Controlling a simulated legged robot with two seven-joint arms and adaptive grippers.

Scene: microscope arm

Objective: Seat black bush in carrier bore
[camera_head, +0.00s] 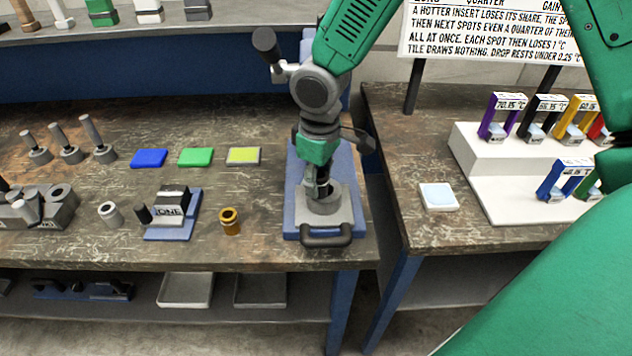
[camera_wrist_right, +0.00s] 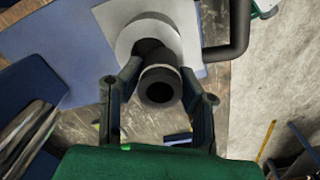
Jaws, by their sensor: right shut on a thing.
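My right gripper (camera_head: 319,178) points down over the grey carrier (camera_head: 343,211) on its blue base plate. In the right wrist view, the two fingers of this gripper (camera_wrist_right: 160,74) are shut on the black bush (camera_wrist_right: 160,87), a dark hollow cylinder with a grey band. The carrier's pale round boss (camera_wrist_right: 149,27) with its dark bore lies just beyond the bush in that view. The bush overlaps the edge of the bore in the picture; I cannot tell whether it touches or enters it. My left gripper is not in view.
A brass bush (camera_head: 230,221), a small blue stand (camera_head: 173,225) and a pale ring (camera_head: 110,214) stand left of the carrier. Blue, green and yellow tiles (camera_head: 243,156) lie behind. A dark handle (camera_head: 326,236) projects at the carrier's front. A gap separates the right-hand table (camera_head: 420,235).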

